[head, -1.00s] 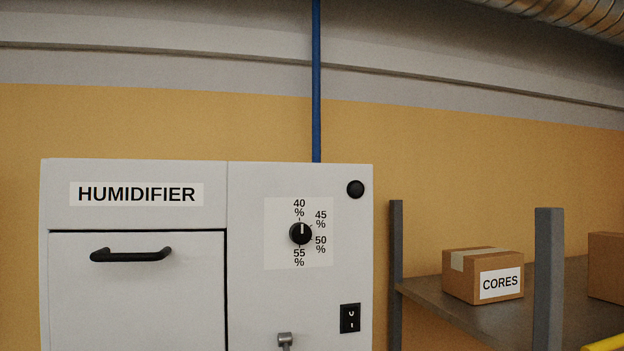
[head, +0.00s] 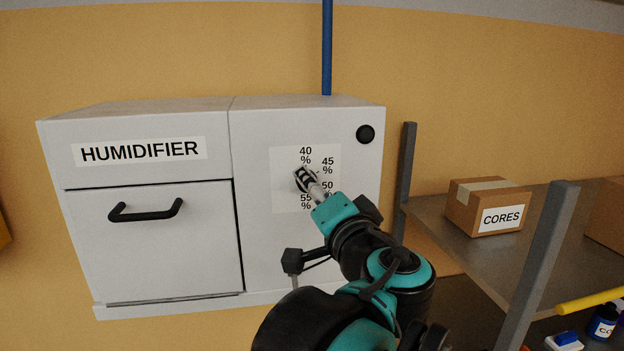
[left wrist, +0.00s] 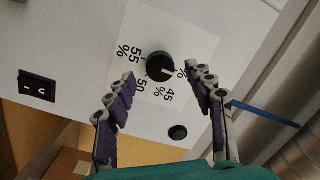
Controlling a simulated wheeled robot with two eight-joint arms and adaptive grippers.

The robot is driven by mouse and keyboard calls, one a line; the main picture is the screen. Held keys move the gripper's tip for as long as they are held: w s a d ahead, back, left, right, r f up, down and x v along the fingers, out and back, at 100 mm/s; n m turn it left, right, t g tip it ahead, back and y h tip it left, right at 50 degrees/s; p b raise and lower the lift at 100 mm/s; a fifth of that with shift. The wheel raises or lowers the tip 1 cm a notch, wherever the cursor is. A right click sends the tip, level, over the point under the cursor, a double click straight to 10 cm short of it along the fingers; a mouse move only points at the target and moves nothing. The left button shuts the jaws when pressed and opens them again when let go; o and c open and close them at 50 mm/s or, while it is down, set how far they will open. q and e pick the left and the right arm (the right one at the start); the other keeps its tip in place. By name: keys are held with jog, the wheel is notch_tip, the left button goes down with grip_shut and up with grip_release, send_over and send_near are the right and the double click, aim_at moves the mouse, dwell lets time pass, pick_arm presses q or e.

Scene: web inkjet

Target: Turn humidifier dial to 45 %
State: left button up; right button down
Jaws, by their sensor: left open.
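The humidifier (head: 150,250) is a light grey cabinet on the yellow wall. Its round black dial shows in the left wrist view (left wrist: 160,66), with a white pointer mark towards the 40 % label. The labels for 45, 50 and 55 % run around the dial, and a finger partly covers the 40 % one. My left gripper (head: 304,180) is in front of the dial and hides it in the head view. In the left wrist view its two purple-padded fingers (left wrist: 160,72) are open, one on each side of the dial, apart from it. My right gripper is out of view.
A black round button (head: 366,134) sits above right of the dial plate, and a black switch (left wrist: 37,88) shows in the left wrist view. A grey shelf (head: 440,220) with a CORES box (head: 487,207) stands right, with a post (head: 540,260) in front.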

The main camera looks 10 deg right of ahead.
pick_arm(q)
jog(key=shift+w+a, duration=0.1)
jog(key=shift+w, duration=0.95)
jog(key=c, duration=1.2)
jog(key=shift+o, duration=0.2)
jog(key=shift+m, duration=0.3)
jog(key=m+b, duration=0.1)
jog(key=m, duration=0.4)
jog(key=m+t, duration=0.1)
jog(key=m, duration=0.5)
jog(key=shift+a+f+m+h+b, duration=0.1)
jog(key=shift+f+m+h+b, duration=0.1)
jog(key=shift+m+h+b, duration=0.15)
